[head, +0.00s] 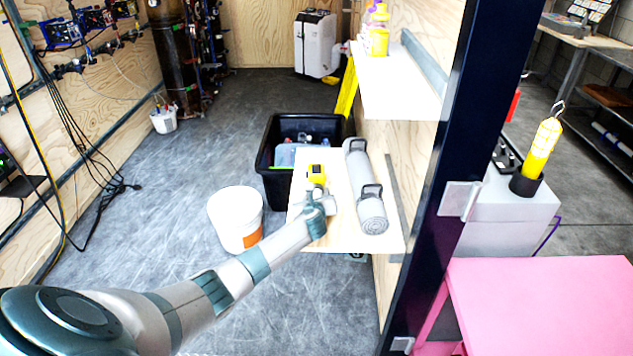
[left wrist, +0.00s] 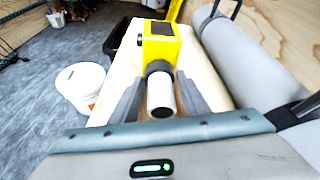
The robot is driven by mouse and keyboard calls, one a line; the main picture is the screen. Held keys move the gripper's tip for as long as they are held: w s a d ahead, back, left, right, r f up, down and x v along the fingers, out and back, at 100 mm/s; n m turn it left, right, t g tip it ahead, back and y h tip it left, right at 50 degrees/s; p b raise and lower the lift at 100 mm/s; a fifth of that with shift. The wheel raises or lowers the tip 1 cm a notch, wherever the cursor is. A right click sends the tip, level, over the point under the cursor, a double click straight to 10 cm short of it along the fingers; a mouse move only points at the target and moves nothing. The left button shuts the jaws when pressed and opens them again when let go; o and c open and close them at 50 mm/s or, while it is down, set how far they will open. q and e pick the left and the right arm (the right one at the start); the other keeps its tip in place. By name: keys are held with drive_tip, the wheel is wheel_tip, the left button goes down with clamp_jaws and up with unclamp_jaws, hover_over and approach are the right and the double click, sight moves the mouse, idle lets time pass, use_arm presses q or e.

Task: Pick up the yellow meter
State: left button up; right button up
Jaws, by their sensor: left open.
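The yellow meter (head: 317,174) sits on a light wooden shelf (head: 345,238), left of a grey cylinder. In the left wrist view the meter (left wrist: 160,47) has a yellow body, a dark square face on top and a pale round pipe end pointing toward me. My left gripper (head: 318,200) reaches over the shelf at the meter's near side. In the left wrist view its two fingers (left wrist: 158,100) are apart, one on each side of the pipe end. Whether they touch it I cannot tell. My right gripper is out of view.
A grey filter cylinder (head: 364,185) with handles lies right of the meter. A black bin (head: 275,180) and a white bucket (head: 236,220) stand on the floor to the left. A higher shelf (head: 395,95) holds yellow bottles. A dark post (head: 455,150) stands right.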

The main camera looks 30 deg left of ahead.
sight(318, 182)
use_arm(q)
drive_tip(key=c, duration=1)
drive_tip(key=shift+r, duration=0.15)
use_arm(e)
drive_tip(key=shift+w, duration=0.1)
use_arm(q)
drive_tip(key=shift+r, duration=0.2)
wheel_tip(318, 182, up, 3)
drive_tip(key=shift+r+p, duration=0.1)
drive_tip(key=shift+p, duration=0.2)
wheel_tip(318, 182, up, 5)
drive_tip(key=shift+r, duration=0.6)
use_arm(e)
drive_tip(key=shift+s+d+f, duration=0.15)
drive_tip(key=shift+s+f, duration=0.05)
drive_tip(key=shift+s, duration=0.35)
